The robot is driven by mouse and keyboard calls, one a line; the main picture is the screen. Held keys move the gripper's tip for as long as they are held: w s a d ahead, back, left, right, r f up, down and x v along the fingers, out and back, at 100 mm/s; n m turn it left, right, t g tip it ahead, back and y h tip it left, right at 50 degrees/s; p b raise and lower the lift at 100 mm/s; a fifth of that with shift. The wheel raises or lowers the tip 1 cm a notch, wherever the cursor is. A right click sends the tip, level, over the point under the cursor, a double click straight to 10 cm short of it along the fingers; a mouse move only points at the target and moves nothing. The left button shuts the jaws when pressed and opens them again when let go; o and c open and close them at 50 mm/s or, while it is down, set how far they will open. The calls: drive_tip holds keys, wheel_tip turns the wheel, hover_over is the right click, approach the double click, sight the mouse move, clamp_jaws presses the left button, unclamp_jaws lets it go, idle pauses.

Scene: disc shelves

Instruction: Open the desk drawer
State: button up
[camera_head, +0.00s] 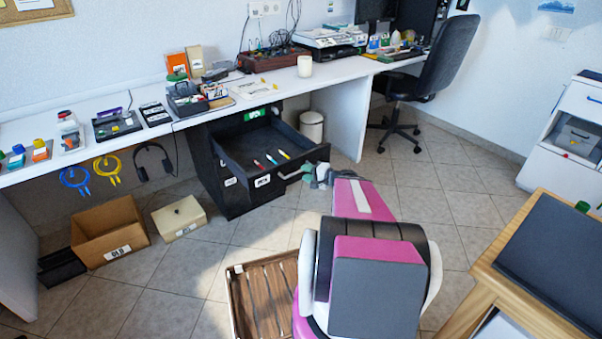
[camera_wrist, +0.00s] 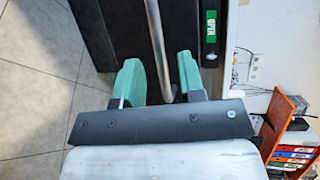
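The desk drawer (camera_head: 232,150) is black and stands pulled out from the black cabinet (camera_head: 203,165) under the white desk. A few pens lie in it. Its metal handle (camera_head: 292,174) is on the drawer front. My gripper (camera_head: 318,176) is at the handle's right end in the head view, partly hidden by my arm. In the wrist view, the green fingers of my gripper (camera_wrist: 158,66) are apart, with the handle bar (camera_wrist: 156,40) between them and small gaps visible on the sides. A green label (camera_wrist: 211,28) shows beside the drawer front.
A wooden tray (camera_head: 236,300) lies on the floor by my arm. A cardboard box (camera_head: 108,232) and a cream box (camera_head: 179,219) stand left of the cabinet. A bin (camera_head: 312,127), an office chair (camera_head: 435,70) and a wooden table (camera_head: 500,268) are to the right.

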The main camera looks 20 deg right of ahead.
drive_tip(key=v, duration=0.7)
idle(0.4)
